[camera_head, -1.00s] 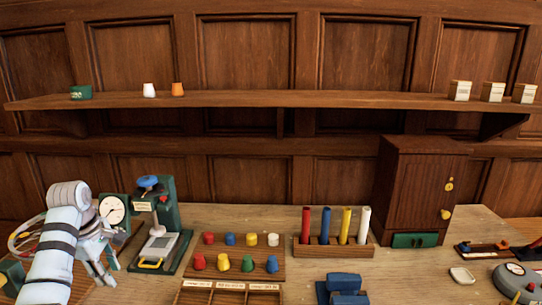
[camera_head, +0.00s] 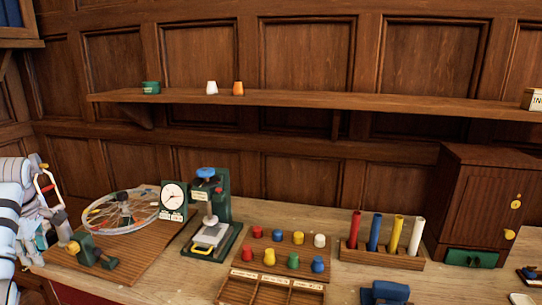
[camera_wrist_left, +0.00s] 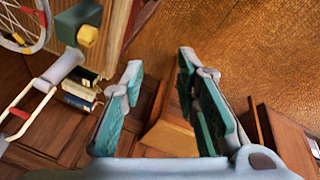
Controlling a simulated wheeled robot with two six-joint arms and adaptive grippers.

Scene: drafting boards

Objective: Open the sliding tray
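A green press-like stand (camera_head: 222,190) with a blue knob stands on the bench in the head view. At its base is a grey tray plate (camera_head: 211,236) with a yellow handle (camera_head: 201,251) at its front; the tray appears to sit under the press. My left gripper (camera_head: 34,252) is at the far left, near the bench's left end, well away from the tray. In the left wrist view, its teal-padded fingers (camera_wrist_left: 160,64) are spread with nothing between them. The tray does not show there. My right gripper is not in view.
A spoked wheel (camera_head: 121,212) and a green clamp with a yellow knob (camera_head: 92,252) lie between my left gripper and the press. A dial (camera_head: 174,197) stands beside the press. Coloured pegs (camera_head: 269,257) and a cabinet (camera_head: 483,205) are to the right.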

